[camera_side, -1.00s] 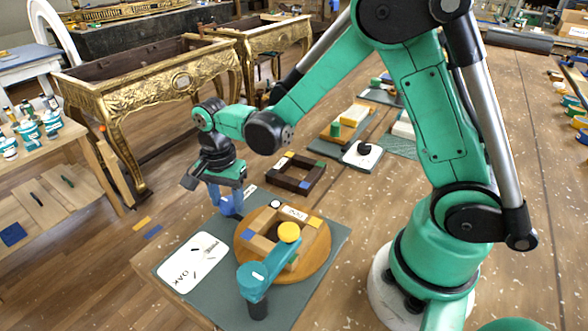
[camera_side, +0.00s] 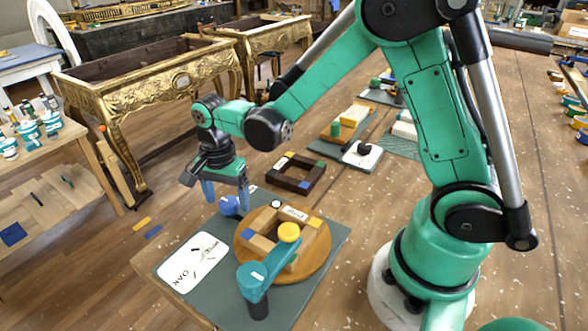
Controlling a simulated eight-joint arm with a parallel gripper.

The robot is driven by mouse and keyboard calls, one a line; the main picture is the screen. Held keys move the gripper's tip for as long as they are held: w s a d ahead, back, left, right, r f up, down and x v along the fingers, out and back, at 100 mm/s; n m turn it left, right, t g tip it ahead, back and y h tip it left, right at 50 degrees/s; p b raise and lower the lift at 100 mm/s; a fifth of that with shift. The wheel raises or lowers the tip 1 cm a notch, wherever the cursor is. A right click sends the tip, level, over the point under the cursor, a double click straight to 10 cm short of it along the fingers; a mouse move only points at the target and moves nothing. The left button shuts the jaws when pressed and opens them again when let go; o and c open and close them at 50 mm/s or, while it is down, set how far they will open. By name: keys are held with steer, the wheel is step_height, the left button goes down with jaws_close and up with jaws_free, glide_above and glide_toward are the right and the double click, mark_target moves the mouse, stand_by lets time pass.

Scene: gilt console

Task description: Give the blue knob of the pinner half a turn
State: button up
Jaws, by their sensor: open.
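The blue knob (camera_side: 230,206) stands at the back left edge of the round wooden board (camera_side: 312,262). My gripper (camera_side: 226,198) points down just above and around the knob, its two blue fingers spread apart, one to the left and one to the right. I cannot tell whether either finger touches the knob. A small wooden frame (camera_side: 262,243) of blocks with blue and yellow corners lies on the round board.
A green mat (camera_side: 335,240) lies under the board, with a white card (camera_side: 192,262) marked OAK at its left. Bare bench lies to the right of the mat.

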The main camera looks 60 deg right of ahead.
mark_target(229, 202)
steer(key=shift+r, duration=2.55)
steer(key=shift+s+r, duration=0.1)
steer(key=shift+r, duration=0.05)
steer(key=s+d+r+n+t, duration=0.2)
steer(key=s+r+n+t, duration=0.3)
steer(key=n, duration=1)
steer(key=s+t, duration=0.2)
steer(key=s, duration=0.1)
steer(key=shift+d+r, duration=0.2)
steer(key=shift+d, duration=0.2)
